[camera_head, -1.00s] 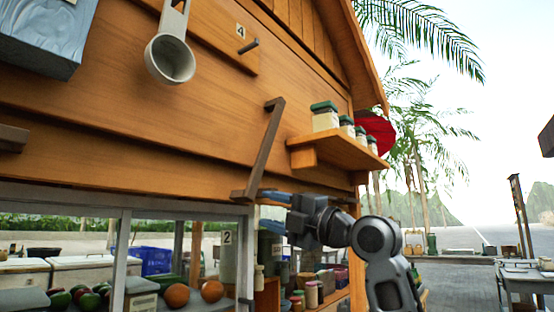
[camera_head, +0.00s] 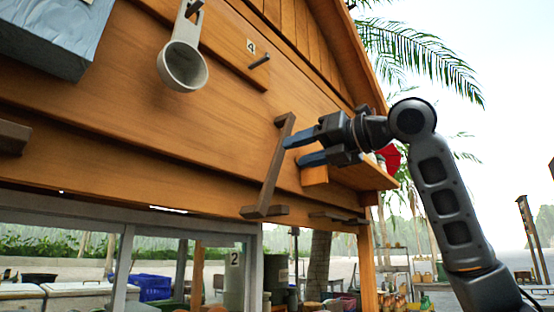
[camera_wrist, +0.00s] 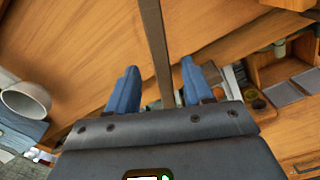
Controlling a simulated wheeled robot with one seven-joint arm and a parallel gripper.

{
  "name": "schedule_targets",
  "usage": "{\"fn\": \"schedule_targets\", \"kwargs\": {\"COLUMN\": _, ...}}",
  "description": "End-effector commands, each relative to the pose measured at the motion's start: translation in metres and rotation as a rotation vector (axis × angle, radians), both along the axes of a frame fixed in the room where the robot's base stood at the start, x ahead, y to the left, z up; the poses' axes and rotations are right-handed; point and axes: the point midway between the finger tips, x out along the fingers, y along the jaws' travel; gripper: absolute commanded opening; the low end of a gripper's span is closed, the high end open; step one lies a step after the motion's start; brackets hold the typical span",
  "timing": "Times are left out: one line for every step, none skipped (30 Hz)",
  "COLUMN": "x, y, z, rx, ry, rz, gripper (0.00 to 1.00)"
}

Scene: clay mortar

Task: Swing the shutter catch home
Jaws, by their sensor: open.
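The shutter catch (camera_head: 273,168) is a dark brown bar on the orange wooden wall, slanting from upper right to lower left, with short stubs at both ends. My gripper (camera_head: 296,151) is open at its right side, near the upper part, blue fingertips pointing left toward it. In the wrist view the bar (camera_wrist: 155,45) runs between the two spread fingers of my gripper (camera_wrist: 158,68). Neither finger visibly grips it, and I cannot tell how deep it sits between them. Nothing is held.
A wooden shelf (camera_head: 362,177) juts from the wall behind my gripper. A scoop (camera_head: 183,66) hangs on the wall at upper left, near a peg (camera_head: 260,61) marked 4. A blue-grey block (camera_head: 62,32) sticks out at top left. Below is a window opening (camera_head: 185,265).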

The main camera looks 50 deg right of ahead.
Motion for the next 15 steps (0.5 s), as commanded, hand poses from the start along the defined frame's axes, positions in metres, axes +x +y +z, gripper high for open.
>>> {"fn": "schedule_targets", "kwargs": {"x": 0.009, "y": 0.001, "z": 0.001, "rx": 0.002, "ry": 0.002, "rz": 0.002, "gripper": 0.51}}
{"fn": "schedule_targets", "kwargs": {"x": 0.013, "y": 0.001, "z": 0.000, "rx": 0.003, "ry": 0.002, "rz": 0.003, "gripper": 0.51}}
{"fn": "schedule_targets", "kwargs": {"x": 0.019, "y": 0.001, "z": 0.001, "rx": 0.003, "ry": 0.002, "rz": 0.003, "gripper": 0.51}}
{"fn": "schedule_targets", "kwargs": {"x": 0.024, "y": 0.001, "z": 0.001, "rx": 0.004, "ry": 0.002, "rz": 0.002, "gripper": 0.51}}
{"fn": "schedule_targets", "kwargs": {"x": 0.029, "y": 0.001, "z": 0.001, "rx": 0.005, "ry": 0.001, "rz": 0.003, "gripper": 0.51}}
{"fn": "schedule_targets", "kwargs": {"x": 0.036, "y": 0.002, "z": 0.001, "rx": 0.004, "ry": 0.002, "rz": 0.004, "gripper": 0.51}}
{"fn": "schedule_targets", "kwargs": {"x": 0.040, "y": 0.002, "z": 0.001, "rx": 0.004, "ry": 0.001, "rz": 0.003, "gripper": 0.51}}
{"fn": "schedule_targets", "kwargs": {"x": 0.044, "y": 0.002, "z": 0.001, "rx": 0.003, "ry": 0.001, "rz": 0.001, "gripper": 0.51}}
{"fn": "schedule_targets", "kwargs": {"x": 0.049, "y": 0.002, "z": 0.001, "rx": 0.004, "ry": 0.001, "rz": 0.001, "gripper": 0.51}}
{"fn": "schedule_targets", "kwargs": {"x": 0.052, "y": 0.002, "z": 0.001, "rx": 0.004, "ry": 0.000, "rz": 0.002, "gripper": 0.51}}
{"fn": "schedule_targets", "kwargs": {"x": 0.055, "y": 0.003, "z": 0.001, "rx": 0.004, "ry": 0.000, "rz": 0.002, "gripper": 0.51}}
{"fn": "schedule_targets", "kwargs": {"x": 0.059, "y": 0.003, "z": 0.000, "rx": 0.003, "ry": 0.000, "rz": 0.002, "gripper": 0.51}}
{"fn": "schedule_targets", "kwargs": {"x": 0.061, "y": 0.003, "z": 0.000, "rx": 0.003, "ry": -0.001, "rz": 0.002, "gripper": 0.51}}
{"fn": "schedule_targets", "kwargs": {"x": 0.062, "y": 0.003, "z": 0.000, "rx": 0.003, "ry": 0.000, "rz": 0.001, "gripper": 0.51}}
{"fn": "schedule_targets", "kwargs": {"x": 0.064, "y": 0.002, "z": 0.000, "rx": 0.004, "ry": 0.000, "rz": 0.001, "gripper": 0.51}}
